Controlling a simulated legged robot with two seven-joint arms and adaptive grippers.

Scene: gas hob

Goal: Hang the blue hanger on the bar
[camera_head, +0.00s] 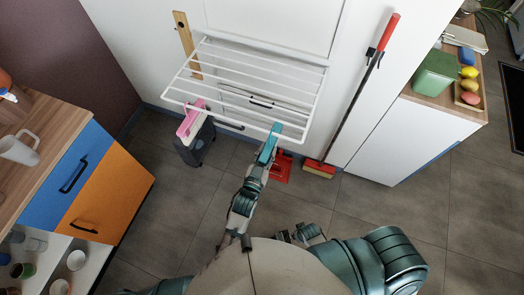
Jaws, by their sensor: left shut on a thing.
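The white drying rack (310,95) with its parallel bars stands out from the wall at upper centre. The blue hanger (268,149) is a small teal-blue piece seen nearly end-on. Its upper end overlaps the rack's front bar near the right corner; I cannot tell whether it is hooked over the bar or only in front of it. My left gripper (258,171) is shut on the hanger's lower end, just below the bar. A dark part of my right arm, perhaps the right gripper (308,233), shows low at centre; its jaws cannot be made out.
A pink item (190,119) is at the rack's left front corner, above a dark case (196,145). A red dustpan (282,168) and a red-handled broom (352,90) are to the right. Cabinets stand on both sides. The grey floor (400,220) is clear at right.

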